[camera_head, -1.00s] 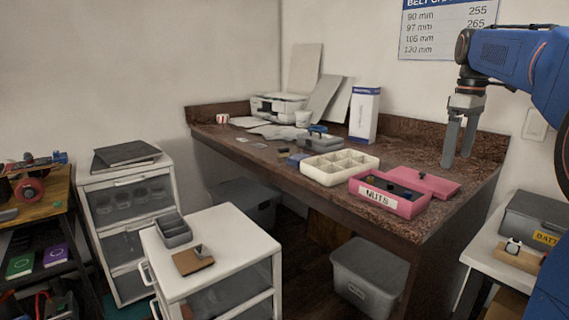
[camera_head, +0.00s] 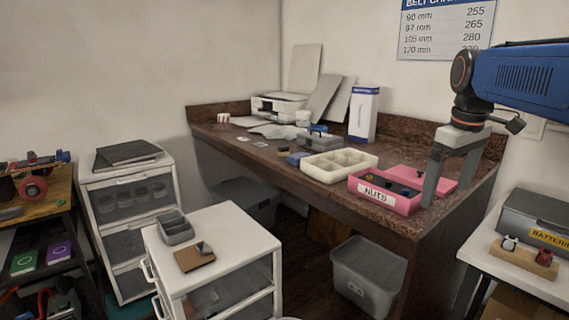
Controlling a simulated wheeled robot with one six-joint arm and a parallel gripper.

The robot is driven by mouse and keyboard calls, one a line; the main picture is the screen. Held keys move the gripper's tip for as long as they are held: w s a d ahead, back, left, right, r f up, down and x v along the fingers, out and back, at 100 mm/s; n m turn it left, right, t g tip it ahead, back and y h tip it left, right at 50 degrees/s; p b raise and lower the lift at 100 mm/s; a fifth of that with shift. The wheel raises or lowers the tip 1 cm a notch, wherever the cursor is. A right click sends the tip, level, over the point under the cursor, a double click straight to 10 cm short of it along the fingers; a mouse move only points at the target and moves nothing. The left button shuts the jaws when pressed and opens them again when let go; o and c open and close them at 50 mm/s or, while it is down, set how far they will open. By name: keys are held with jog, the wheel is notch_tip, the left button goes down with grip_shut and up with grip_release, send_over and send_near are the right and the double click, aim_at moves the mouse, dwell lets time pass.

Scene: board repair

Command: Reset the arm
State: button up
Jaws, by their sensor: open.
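My gripper (camera_head: 448,190) hangs at the right, under my blue arm, with its two grey fingers pointing down. The fingers are spread apart and nothing shows between them. It stands in front of the right end of the brown workbench (camera_head: 270,160). In the picture it overlaps the right edge of the pink NUTS box (camera_head: 384,193) and hides part of the pink lid (camera_head: 412,174) behind it. I cannot tell how far the fingertips are from the box.
A cream divided tray (camera_head: 340,165) is left of the pink box. A white drawer unit (camera_head: 235,240) stands in front of the bench. A grey bin (camera_head: 366,278) is below it. At the right, a white table (camera_head: 500,270) holds a grey BATTERIES case (camera_head: 537,222) and a wooden block (camera_head: 524,258).

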jog(key=s+a+f+m+t, duration=0.1)
jog(key=s+a+f, duration=0.3)
jog(key=s+f, duration=0.6)
jog(key=s+a+f+m+t, duration=0.2)
jog(key=s+a+f+m, duration=0.2)
jog(key=s+f, duration=0.6)
jog(key=shift+a+f, duration=0.25)
jog(key=shift+f, duration=0.3)
